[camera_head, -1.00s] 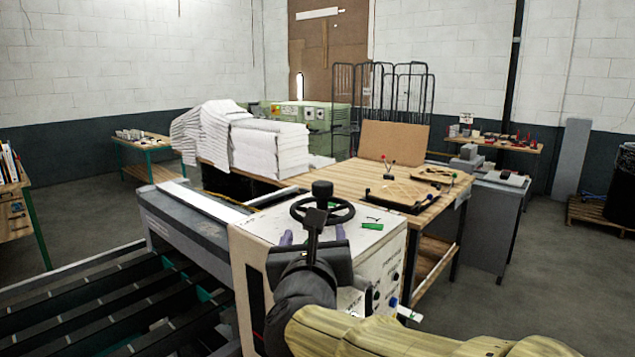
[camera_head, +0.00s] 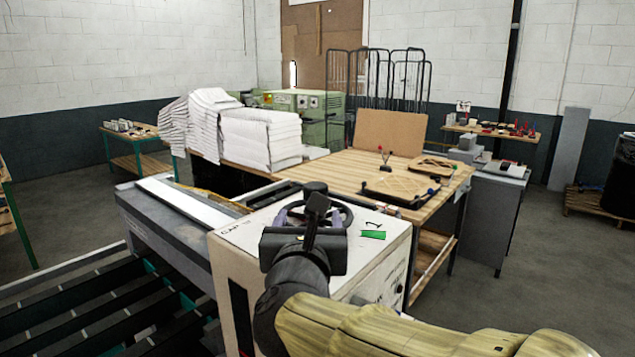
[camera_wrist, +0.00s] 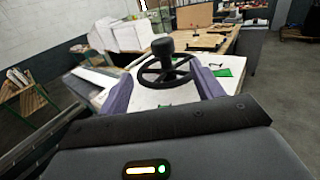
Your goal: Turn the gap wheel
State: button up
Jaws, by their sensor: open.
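The gap wheel (camera_head: 336,210) is a black handwheel with spokes and an upright knob, on top of a white machine housing (camera_head: 228,265). In the wrist view the wheel (camera_wrist: 152,76) stands ahead, its knob (camera_wrist: 162,47) rising on the near side of the rim's far part. My gripper (camera_wrist: 160,92) is open, its two purple fingers at the left and right of the wheel. Whether the fingers touch the rim I cannot tell. In the head view my wrist hides much of the wheel and most of my gripper (camera_head: 310,215).
A green piece (camera_head: 373,235) lies on the housing top to the right of the wheel. Behind is a wooden table (camera_head: 345,168) with trays and white stacks (camera_head: 260,140). A dark-barred conveyor (camera_head: 90,310) lies at the left.

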aim_at(315, 183)
jog(key=w+p, duration=0.2)
jog(key=w, duration=0.3)
jog(key=w+p, duration=0.2)
jog(key=w, duration=0.4)
jog(key=w+p, duration=0.2)
jog(key=w, duration=0.4)
jog(key=shift+w+d+p, duration=0.25)
jog(key=shift+d+p, duration=0.1)
jog(key=shift+c, duration=0.5)
jog(key=c, duration=1.1)
jog(key=shift+a, duration=0.15)
jog(key=shift+c, duration=0.9)
jog(key=shift+b, duration=0.35)
jog(key=shift+f+y+b, duration=0.2)
jog(key=shift+y+b, duration=0.2)
jog(key=shift+b, duration=0.7)
